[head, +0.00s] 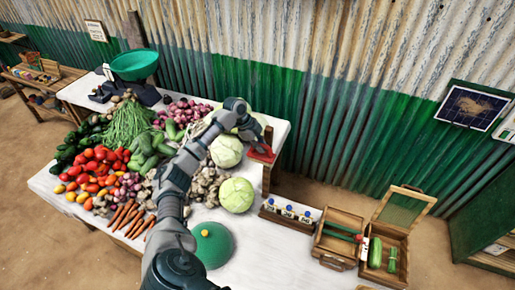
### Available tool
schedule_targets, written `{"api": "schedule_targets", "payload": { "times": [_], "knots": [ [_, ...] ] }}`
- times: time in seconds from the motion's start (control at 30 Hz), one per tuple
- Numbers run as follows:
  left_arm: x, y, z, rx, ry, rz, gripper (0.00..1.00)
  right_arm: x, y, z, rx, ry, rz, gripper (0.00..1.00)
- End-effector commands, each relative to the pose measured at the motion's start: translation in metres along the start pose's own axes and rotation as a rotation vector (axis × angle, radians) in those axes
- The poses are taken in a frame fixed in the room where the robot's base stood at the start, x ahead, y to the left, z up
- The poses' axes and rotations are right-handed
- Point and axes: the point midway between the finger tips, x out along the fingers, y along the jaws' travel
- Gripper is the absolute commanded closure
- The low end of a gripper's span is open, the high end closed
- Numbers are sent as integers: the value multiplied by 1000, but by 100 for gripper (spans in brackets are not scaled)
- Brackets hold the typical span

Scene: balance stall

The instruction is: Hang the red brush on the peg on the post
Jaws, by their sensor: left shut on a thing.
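The red brush (262,156) is a small red shape at the far right edge of the vegetable table, in the head view. My left gripper (258,146) is shut on it from above, and the fingers partly cover it. A brown wooden post (268,134) stands right at the brush, partly behind it and the gripper. The peg cannot be made out, and I cannot tell whether the brush touches it. My right gripper is not in view.
Cabbages (237,195) and other vegetables crowd the white table (258,250) under my left arm. A green dome (211,245) is near the front. Small blue-topped containers (288,212) and open wooden boxes (338,222) stand to the right. A corrugated wall (340,120) is behind.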

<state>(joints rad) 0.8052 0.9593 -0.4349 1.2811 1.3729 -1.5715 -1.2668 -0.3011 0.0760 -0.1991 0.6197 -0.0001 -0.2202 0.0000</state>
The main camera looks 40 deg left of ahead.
Motion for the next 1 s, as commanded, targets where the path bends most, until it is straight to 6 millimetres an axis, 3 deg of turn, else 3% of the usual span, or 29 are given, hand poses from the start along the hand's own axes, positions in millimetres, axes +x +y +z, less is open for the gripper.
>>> {"api": "schedule_targets", "payload": {
  "times": [0.03, 0.27, 0.3, 0.4, 0.57, 0.83, 1.0],
  "knots": [
    [10, -3, 5, -7, -9, -13, 100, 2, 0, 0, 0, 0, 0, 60],
    [11, -3, 6, -10, -10, -11, 100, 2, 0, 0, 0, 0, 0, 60],
    [11, -3, 6, -10, -10, -11, 78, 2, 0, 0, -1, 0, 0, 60],
    [12, -2, 7, -11, -10, -10, 53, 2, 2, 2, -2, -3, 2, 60],
    [10, -1, 4, -10, -11, -13, 53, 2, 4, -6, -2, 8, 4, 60],
    [8, 0, 2, -10, -12, -15, 53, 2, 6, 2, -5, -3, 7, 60],
    [-10, 2, 1, -8, -13, -22, 53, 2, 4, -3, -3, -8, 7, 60]
  ]
}}
